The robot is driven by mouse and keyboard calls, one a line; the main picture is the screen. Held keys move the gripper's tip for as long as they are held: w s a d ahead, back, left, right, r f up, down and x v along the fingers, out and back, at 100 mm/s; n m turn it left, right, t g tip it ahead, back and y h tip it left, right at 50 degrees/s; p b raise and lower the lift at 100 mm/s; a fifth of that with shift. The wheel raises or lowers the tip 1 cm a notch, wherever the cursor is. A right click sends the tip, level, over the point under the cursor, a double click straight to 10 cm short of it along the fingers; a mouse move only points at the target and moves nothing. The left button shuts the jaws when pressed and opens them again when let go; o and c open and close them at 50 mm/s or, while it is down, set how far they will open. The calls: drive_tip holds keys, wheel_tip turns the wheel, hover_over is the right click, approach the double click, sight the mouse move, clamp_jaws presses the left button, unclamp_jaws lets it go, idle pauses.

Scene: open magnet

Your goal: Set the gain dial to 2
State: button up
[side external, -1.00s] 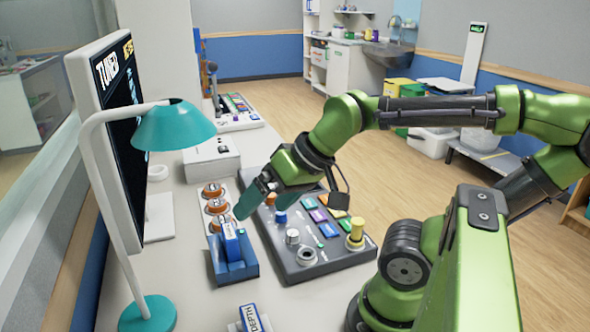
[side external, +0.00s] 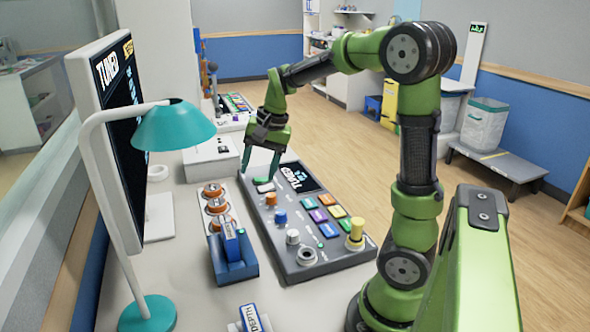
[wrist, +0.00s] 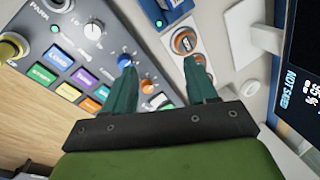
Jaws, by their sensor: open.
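The control console (side external: 315,262) is a dark grey panel with several dials and buttons. In the side view an orange dial (side external: 271,199), a blue dial (side external: 280,217) and a silver dial (side external: 292,237) run along its left edge. The wrist view shows the blue dial (wrist: 125,60) beside one fingertip, the orange dial (wrist: 147,86) and the silver dial (wrist: 94,30). I cannot read which dial is the gain dial or where it points. My gripper (side external: 262,169) is open and empty, pointing down over the console's far end; its fingers also show in the wrist view (wrist: 160,64).
A yellow knob (side external: 355,232) stands at the console's near right. A blue lever unit (side external: 232,262) and a plate of orange-ringed parts (side external: 215,205) lie left of it. A teal lamp (side external: 172,126) and a monitor (side external: 105,130) stand farther left.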

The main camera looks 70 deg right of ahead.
sight(271, 195)
drive_tip(key=w+d+m+g+h, duration=0.1)
drive_tip(key=w+d+m+g, duration=0.25)
drive_tip(key=d+m, duration=0.8)
drive_tip(key=shift+n+t, duration=0.45)
drive_tip(key=shift+n, duration=0.2)
drive_tip(key=f, duration=0.5)
drive_tip(key=d+f, duration=0.1)
drive_tip(key=f, duration=0.4)
drive_tip(key=w+f, duration=0.1)
drive_tip(key=f, duration=0.5)
drive_tip(key=shift+w+d, duration=0.1)
drive_tip(key=shift+d, duration=0.2)
drive_tip(key=c, duration=1.1)
drive_tip(key=shift+o, duration=0.2)
